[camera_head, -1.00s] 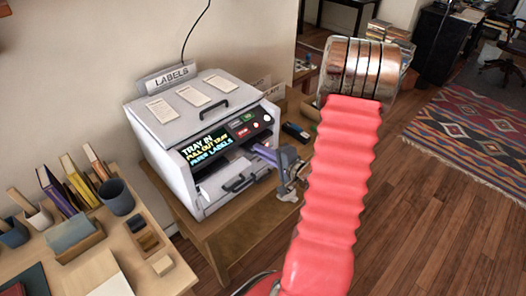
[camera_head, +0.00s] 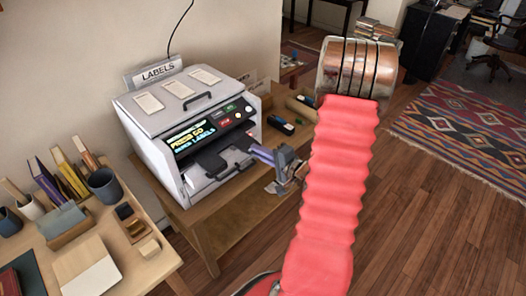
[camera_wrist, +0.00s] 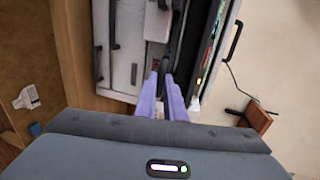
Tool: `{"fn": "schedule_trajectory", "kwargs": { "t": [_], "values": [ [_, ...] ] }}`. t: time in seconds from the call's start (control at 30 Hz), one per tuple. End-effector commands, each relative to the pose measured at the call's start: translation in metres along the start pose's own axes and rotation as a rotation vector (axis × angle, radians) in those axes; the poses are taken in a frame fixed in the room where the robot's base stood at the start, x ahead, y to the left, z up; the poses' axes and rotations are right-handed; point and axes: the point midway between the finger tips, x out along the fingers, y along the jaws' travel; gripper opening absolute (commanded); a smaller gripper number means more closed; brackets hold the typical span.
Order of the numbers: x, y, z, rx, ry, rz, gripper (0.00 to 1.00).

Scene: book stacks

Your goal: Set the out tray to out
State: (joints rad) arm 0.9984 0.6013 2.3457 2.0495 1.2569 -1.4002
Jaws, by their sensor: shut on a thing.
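The label printer (camera_head: 185,120) is a pale grey box with a "LABELS" sign (camera_head: 157,72) behind it. Its screen (camera_head: 191,135) reads "PRESS GO" with a labels line under it. The dark out tray (camera_head: 211,162) sticks out of the front slot. My gripper (camera_head: 254,150), with purple fingers, is at the right part of this tray and shut on its edge. In the wrist view the fingers (camera_wrist: 164,76) meet the dark tray edge, and the exact contact is partly hidden between them.
The printer stands on a wooden table (camera_head: 215,222). A desk at the left holds a dark cup (camera_head: 104,186), books and small boxes. Dark handheld items (camera_head: 281,125) lie right of the printer. Wooden floor is open at the right, with a patterned rug (camera_head: 465,125).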

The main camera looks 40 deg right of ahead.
Motion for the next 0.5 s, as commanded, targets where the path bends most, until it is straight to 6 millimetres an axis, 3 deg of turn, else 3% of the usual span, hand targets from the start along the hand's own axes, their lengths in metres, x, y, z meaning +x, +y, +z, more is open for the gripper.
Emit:
{"fn": "schedule_trajectory", "kwargs": {
  "t": [0.43,0.47,0.5],
  "values": [
    [-0.0055,0.0058,-0.0039,0.009,0.012,0.011,0.00],
    [-0.0059,0.0061,-0.0041,0.009,0.012,0.011,0.11],
    [-0.0062,0.0060,-0.0044,0.009,0.013,0.011,0.14]
  ]
}}
